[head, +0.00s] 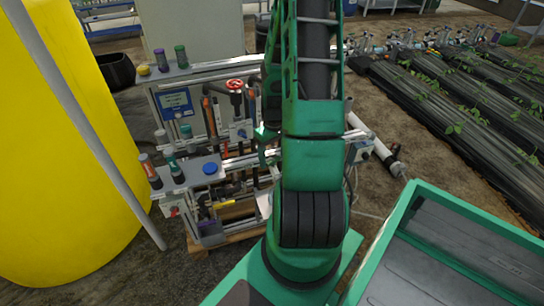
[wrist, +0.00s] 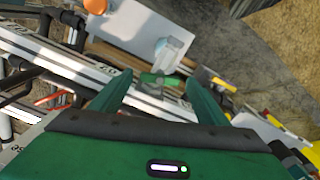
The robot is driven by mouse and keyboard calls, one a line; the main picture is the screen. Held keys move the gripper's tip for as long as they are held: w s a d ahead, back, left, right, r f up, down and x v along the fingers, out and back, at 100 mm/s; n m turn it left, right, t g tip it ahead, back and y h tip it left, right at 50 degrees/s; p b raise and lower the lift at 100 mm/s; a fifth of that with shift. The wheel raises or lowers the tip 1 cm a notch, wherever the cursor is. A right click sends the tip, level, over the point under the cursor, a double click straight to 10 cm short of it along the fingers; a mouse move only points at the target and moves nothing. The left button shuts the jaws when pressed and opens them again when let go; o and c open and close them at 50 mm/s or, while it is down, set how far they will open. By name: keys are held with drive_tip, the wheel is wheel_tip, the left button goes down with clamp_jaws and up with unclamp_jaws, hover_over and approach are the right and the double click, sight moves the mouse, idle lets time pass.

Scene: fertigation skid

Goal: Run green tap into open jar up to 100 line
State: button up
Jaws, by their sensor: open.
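My gripper (wrist: 159,80) is open, its two green fingers on either side of a green tap handle (wrist: 157,79) on a metal rail in the wrist view. I cannot tell whether either finger touches it. Just beyond the handle is a clear, jar-like vessel (wrist: 174,52) over a pale plate. Its level and 100 line cannot be read, and no stream of liquid is visible. In the head view my arm hides most of the gripper, the tap and the jar.
In the wrist view, yellow parts (wrist: 222,85) lie right of the fingers and an orange knob (wrist: 96,6) is at the top left. In the head view, a red handwheel (head: 235,85), a display panel (head: 176,103), a yellow tank (head: 60,150) and a green-rimmed crate (head: 440,196) surround my arm.

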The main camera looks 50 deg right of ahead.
sight(273, 160)
drive_tip(key=shift+c, duration=0.4)
drive_tip(key=c, duration=1)
drive_tip(key=shift+o, duration=0.2)
drive_tip(key=shift+m, duration=1.9)
drive_tip(key=o, duration=1)
drive_tip(key=shift+o, duration=0.2)
wheel_tip(273, 160, up, 11)
